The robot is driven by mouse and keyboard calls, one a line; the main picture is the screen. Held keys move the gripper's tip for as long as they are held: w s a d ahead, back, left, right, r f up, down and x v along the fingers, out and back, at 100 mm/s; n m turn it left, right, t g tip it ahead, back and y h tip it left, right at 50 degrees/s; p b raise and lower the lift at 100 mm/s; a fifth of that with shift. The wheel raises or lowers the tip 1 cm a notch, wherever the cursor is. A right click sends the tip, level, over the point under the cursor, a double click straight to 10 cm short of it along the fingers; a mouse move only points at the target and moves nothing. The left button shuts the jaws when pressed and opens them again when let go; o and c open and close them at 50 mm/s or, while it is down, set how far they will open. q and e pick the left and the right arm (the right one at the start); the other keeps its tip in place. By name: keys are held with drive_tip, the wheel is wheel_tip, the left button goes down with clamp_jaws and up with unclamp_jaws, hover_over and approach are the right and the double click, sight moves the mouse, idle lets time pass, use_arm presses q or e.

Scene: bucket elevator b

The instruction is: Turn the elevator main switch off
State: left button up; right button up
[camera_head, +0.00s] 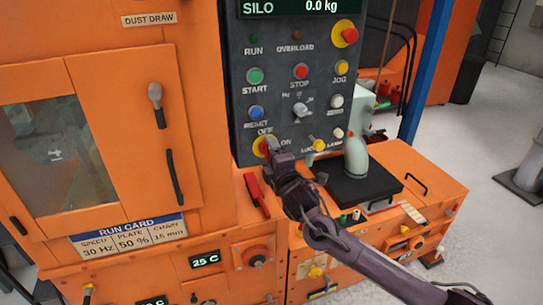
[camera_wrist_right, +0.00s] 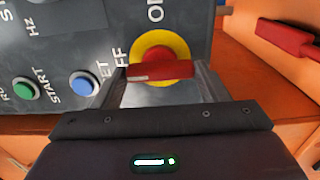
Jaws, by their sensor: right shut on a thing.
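The main switch has a red handle on a round yellow plate at the lower left of the grey control panel. In the head view the yellow plate (camera_head: 259,147) shows beside the letters OFF and ON, partly covered by my right gripper (camera_head: 270,146). In the right wrist view the red handle (camera_wrist_right: 160,71) lies crosswise between the two fingertips of my right gripper (camera_wrist_right: 161,78), in front of the yellow plate (camera_wrist_right: 160,42). A white mark is at the handle's left end, on the side of the OFF letters. My right gripper is shut on the handle. My left gripper is not in view.
A red handle (camera_head: 256,193) stands out below the panel. A grey bottle (camera_head: 355,158) stands on a black pad (camera_head: 352,186) at right.

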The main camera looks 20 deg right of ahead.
drive_tip(key=o, duration=1)
drive_tip(key=s+b, duration=0.1)
drive_tip(key=s, duration=0.6)
drive_tip(key=shift+s+d+b, duration=0.15)
drive_tip(key=shift+s+b, duration=0.15)
drive_tip(key=shift+s, duration=0.1)
